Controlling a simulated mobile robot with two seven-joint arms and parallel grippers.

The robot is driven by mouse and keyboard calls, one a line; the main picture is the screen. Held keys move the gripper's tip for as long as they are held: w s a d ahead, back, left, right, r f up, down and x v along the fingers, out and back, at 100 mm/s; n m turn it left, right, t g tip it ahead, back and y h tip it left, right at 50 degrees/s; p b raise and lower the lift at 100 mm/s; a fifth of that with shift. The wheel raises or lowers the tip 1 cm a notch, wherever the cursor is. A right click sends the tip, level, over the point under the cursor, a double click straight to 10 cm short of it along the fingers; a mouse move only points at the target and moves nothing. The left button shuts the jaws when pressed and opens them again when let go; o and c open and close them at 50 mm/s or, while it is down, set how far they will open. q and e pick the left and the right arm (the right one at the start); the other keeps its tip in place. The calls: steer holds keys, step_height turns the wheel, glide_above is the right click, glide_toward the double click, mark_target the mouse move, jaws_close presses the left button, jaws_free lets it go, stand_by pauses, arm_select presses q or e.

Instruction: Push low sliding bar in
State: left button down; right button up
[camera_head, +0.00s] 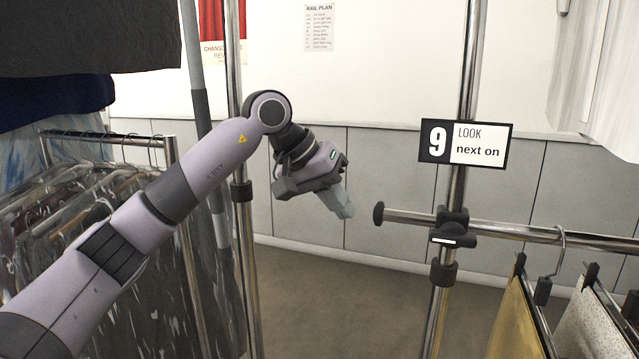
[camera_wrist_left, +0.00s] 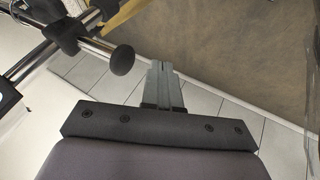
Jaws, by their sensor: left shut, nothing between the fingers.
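The low sliding bar (camera_head: 405,217) is a chrome rail running through a black clamp on an upright post (camera_head: 466,90). Its black round end cap (camera_head: 378,213) sticks out to the left of the post. My left gripper (camera_head: 345,211) is shut and empty, just left of the cap and apart from it in the head view. In the left wrist view the closed fingers (camera_wrist_left: 162,68) point away from the camera, and the cap (camera_wrist_left: 121,60) is to their left with the bar behind it. My right gripper is not in view.
A sign "9 LOOK next on" (camera_head: 465,143) hangs on the post above the bar. A hook and hanging garments (camera_head: 517,322) are on the bar's right part. A rack of covered clothes (camera_head: 110,200) stands left. Open floor (camera_head: 330,300) lies between the posts.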

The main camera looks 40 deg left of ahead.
mark_target(397, 218)
arm_select(q)
steer(key=d, duration=0.3)
steer(key=shift+w+r, duration=0.2)
steer(key=shift+w, duration=0.15)
steer(key=shift+d, duration=0.15)
steer(key=d+p, duration=0.1)
steer(key=d, duration=0.1)
steer(key=w+d+p, duration=0.1)
steer(key=d, duration=0.1)
steer(key=shift+w+d+r, duration=0.1)
steer(key=shift+w+d, duration=0.05)
steer(key=shift+d, duration=0.35)
